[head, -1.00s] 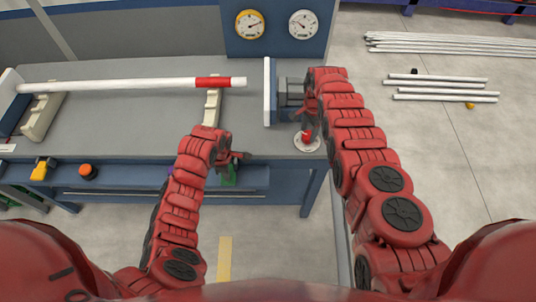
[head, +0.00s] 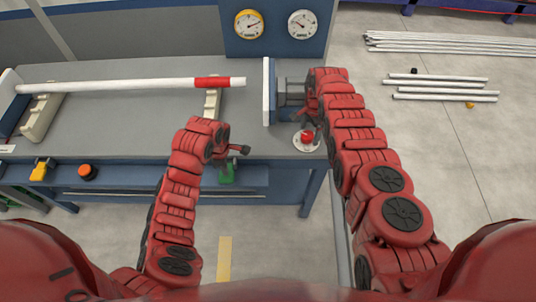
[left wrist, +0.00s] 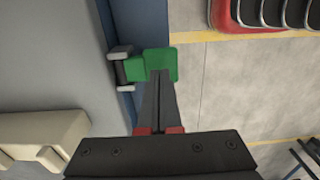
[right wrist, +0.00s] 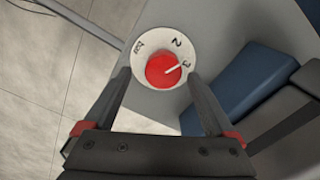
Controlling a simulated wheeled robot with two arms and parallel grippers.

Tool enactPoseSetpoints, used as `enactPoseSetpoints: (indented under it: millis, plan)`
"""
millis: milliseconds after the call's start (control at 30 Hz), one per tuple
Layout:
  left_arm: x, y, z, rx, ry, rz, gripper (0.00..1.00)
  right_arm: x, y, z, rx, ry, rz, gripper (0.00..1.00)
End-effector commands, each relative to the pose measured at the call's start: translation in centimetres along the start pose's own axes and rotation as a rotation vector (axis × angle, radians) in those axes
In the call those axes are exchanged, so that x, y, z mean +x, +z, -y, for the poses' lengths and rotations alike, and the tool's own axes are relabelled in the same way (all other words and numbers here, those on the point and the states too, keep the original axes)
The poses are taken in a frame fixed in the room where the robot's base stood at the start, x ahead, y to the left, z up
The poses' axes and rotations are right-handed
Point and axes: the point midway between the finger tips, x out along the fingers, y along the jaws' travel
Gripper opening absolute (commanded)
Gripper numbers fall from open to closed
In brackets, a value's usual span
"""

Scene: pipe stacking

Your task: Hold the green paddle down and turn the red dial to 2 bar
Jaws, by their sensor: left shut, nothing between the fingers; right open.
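The green paddle (head: 228,173) sits on the bench's front edge, and it also shows in the left wrist view (left wrist: 137,68). My left gripper (head: 243,150) is shut and empty. Its fingertips (left wrist: 160,73) overlap the paddle in the left wrist view; I cannot tell whether they touch it. The red dial (right wrist: 163,70) sits on a white round plate marked with 2 and 3, and its white pointer lies close to 3. The dial is small in the head view (head: 307,137). My right gripper (right wrist: 158,76) is open, with one finger on each side of the dial.
Two gauges (head: 249,24) (head: 302,24) are on the blue panel behind the bench; their readings are too small to tell. A white pipe (head: 120,86) with a red band lies on cream supports (head: 40,119). An orange button (head: 88,172) is at the front left.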

Motion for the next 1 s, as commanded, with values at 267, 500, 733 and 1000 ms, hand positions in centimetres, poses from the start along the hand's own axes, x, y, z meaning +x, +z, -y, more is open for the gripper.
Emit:
enactPoseSetpoints:
  millis: [267, 500, 733, 1000]
  plan:
    - [0.0, 0.0, 0.0, 0.000, 0.000, 0.000, 0.00, -0.1, 0.1, 0.1, -0.001, -0.003, 0.000, 0.90]
    - [0.0, 0.0, 0.0, 0.000, 0.000, 0.000, 0.00, -1.4, -0.1, 0.2, 0.001, -0.006, 0.003, 0.90]
    - [0.0, 0.0, 0.0, 0.000, 0.000, 0.000, 0.00, -3.5, 0.0, 0.2, -0.001, -0.007, 0.000, 0.90]
    - [0.0, 0.0, 0.0, 0.000, 0.000, 0.000, 0.00, -4.1, 0.1, 0.1, -0.002, -0.003, 0.000, 0.90]
